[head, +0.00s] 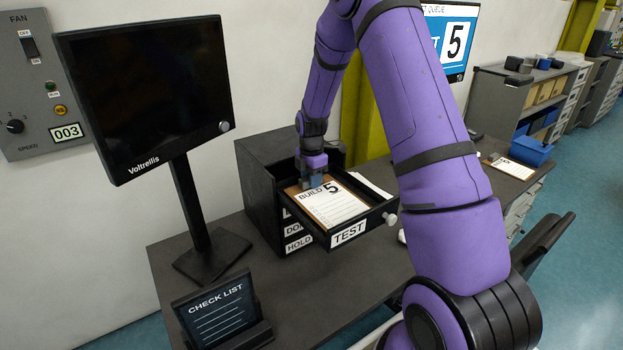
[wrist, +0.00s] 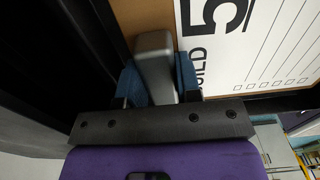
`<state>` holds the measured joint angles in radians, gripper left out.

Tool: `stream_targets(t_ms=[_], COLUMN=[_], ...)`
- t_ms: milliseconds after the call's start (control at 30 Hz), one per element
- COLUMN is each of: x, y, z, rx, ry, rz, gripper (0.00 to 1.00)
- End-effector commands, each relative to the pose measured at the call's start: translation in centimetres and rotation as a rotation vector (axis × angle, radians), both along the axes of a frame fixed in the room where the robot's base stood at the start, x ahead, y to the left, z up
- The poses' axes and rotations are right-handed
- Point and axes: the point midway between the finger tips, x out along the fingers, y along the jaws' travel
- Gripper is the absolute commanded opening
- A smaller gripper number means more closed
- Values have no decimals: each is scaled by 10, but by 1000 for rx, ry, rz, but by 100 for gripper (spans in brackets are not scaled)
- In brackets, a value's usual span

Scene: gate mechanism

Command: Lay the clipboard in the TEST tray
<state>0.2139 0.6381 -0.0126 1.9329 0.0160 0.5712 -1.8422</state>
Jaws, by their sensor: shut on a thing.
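The clipboard (head: 328,206) is brown with a white sheet marked "BUILD 5". It lies in or just above the open TEST tray (head: 348,233), a black drawer pulled out from the cabinet; I cannot tell whether it touches the tray floor. My gripper (head: 312,180) is at the clipboard's back end. In the wrist view the blue fingers (wrist: 160,82) are shut on the grey clip (wrist: 154,60) of the clipboard, whose sheet (wrist: 250,45) shows at the right.
The black cabinet (head: 262,180) has closed drawers under the tray, one labelled HOLD. A monitor (head: 150,95) and a CHECK LIST stand (head: 222,312) are to the left. Bare desk lies in front of the cabinet.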

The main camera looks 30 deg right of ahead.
Motion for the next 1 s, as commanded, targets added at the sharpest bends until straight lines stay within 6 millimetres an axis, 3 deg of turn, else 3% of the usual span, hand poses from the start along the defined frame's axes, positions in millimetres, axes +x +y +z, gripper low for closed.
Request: stream_targets(t_ms=[167, 200, 300, 667, 767, 1000], x=[0, 0, 0, 0, 1, 1], y=[0, 0, 0, 0, 0, 0], z=[-2, -2, -2, 3, 14, 62], rx=[0, 0, 0, 0, 0, -1], ry=[0, 0, 0, -1, -3, -5], rz=[0, 0, 0, 0, 0, -1], gripper=[4, 36, 57, 57, 57, 57])
